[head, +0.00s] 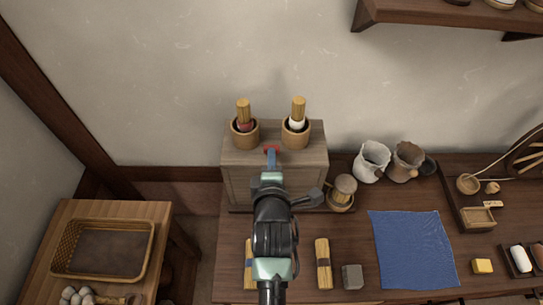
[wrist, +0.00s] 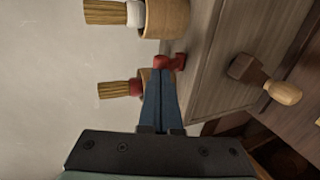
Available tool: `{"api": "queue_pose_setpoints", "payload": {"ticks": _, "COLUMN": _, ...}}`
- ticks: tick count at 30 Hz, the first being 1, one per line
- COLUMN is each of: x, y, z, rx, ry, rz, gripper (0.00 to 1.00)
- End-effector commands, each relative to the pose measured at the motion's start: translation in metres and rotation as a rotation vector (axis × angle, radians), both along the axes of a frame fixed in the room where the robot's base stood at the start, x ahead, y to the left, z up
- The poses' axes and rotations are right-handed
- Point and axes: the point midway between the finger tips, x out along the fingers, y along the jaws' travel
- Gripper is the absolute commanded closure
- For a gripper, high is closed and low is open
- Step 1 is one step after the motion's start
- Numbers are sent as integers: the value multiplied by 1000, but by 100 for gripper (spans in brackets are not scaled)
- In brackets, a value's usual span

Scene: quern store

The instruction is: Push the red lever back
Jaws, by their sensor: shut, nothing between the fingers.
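The red lever (head: 271,149) shows as a small red piece at the top of the wooden box (head: 240,183), between two round wooden cups. In the wrist view the red lever (wrist: 170,62) is a short knobbed piece at the tips of my fingers. My gripper (head: 271,157) is shut and empty, its blue-grey fingers together right at the lever. In the wrist view the gripper (wrist: 162,74) covers part of the red-banded brush's cup behind it. I cannot tell whether the fingertips touch the lever.
A red-banded brush stands in the left cup (head: 245,138) and a white-banded brush in the right cup (head: 296,138), both close to my fingers. The wall is behind.

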Motion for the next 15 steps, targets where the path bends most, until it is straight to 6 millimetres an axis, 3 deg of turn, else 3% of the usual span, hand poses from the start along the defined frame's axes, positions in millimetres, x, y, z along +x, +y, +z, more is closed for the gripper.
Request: {"api": "queue_pose_setpoints", "payload": {"ticks": 15, "x": 2, "y": 0, "z": 6, "rx": 0, "ry": 31, "rz": 0, "gripper": 100}}
